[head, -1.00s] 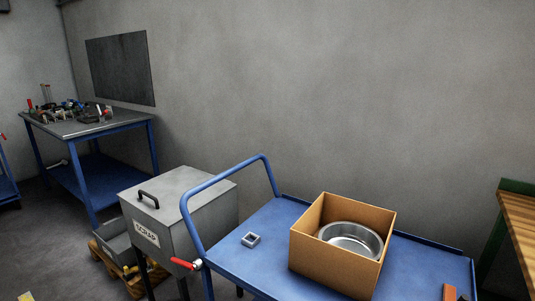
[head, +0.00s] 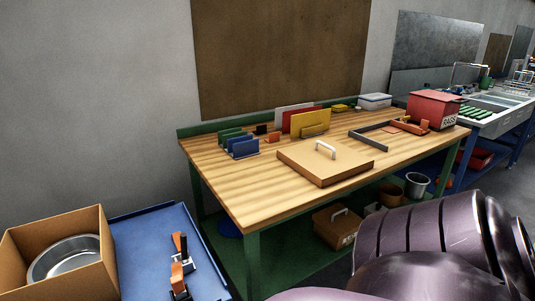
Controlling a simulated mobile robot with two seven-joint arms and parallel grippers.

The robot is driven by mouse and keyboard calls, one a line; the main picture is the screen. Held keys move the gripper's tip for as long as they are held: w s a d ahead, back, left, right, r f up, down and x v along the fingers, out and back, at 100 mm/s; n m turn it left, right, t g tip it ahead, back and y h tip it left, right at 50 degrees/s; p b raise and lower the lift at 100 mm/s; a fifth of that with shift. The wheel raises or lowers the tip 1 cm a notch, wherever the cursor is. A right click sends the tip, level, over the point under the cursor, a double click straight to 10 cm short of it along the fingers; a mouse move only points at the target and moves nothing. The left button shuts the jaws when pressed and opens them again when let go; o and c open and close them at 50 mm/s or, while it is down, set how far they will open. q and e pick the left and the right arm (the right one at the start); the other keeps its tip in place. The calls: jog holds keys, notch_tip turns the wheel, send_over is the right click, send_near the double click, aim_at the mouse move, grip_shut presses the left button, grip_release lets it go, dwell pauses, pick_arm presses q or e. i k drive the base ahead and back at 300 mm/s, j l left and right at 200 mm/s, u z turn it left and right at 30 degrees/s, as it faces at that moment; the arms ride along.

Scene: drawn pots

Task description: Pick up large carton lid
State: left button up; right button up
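The large carton lid (head: 310,166), a flat brown square with a white handle (head: 325,150), lies on the wooden top of the green workbench (head: 240,200), near its front edge. An open brown carton (head: 85,282) with a round metal pot (head: 66,258) in it stands on the blue cart at the lower left. Neither gripper shows. A purple link of my own arm fills the lower right and covers part of the bench's lower shelf.
Coloured upright plates (head: 308,122) stand behind the lid; a grey angled bar (head: 372,138) and a red box (head: 434,109) are to its right. Orange-and-black tools (head: 180,262) lie on the blue cart (head: 150,235). The benchtop left of the lid is clear.

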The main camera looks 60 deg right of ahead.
aim_at(325, 162)
jog(key=z, duration=2.35)
jog(key=i+l+u, duration=0.2)
jog(key=u, duration=0.2)
jog(key=i+l+u, duration=0.15)
jog(key=u, duration=0.3)
jog(key=i+l, duration=0.15)
jog(key=l, duration=0.2)
jog(key=i+l+u, duration=0.15)
jog(key=l, duration=0.15)
jog(key=i+l, duration=0.1)
jog(key=l, duration=0.25)
jog(key=i+l+u, duration=0.15)
jog(key=l, duration=0.5)
jog(key=i+u, duration=0.05)
